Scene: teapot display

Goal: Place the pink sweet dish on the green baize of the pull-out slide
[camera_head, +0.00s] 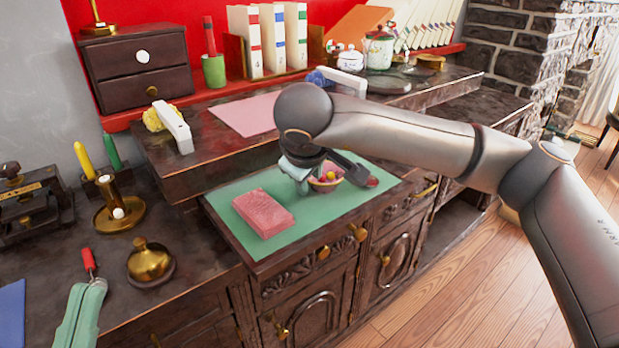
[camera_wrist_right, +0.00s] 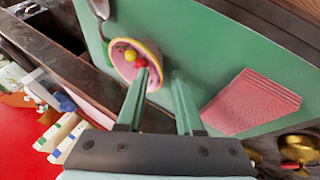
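The pink sweet dish (camera_head: 326,186), holding red and yellow sweets, appears to rest on the green baize (camera_head: 322,222) of the pull-out slide. In the right wrist view the pink dish (camera_wrist_right: 122,66) lies just beyond one fingertip, its rim close to or touching that finger. My right gripper (camera_head: 303,184) is low over the baize, beside the dish; its green fingers (camera_wrist_right: 158,88) are apart with nothing clearly between them. Whether the finger touches the dish is unclear. My left gripper (camera_head: 95,287) is only partly in view at the lower left, its opening hidden.
A pink block-like stack (camera_head: 263,212) lies on the baize to the left. A spoon (camera_wrist_right: 99,10) lies near the dish. A brass bell (camera_head: 150,262), a candlestick (camera_head: 117,210) and a red-handled item (camera_head: 88,261) stand on the left desktop. The baize's front strip is clear.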

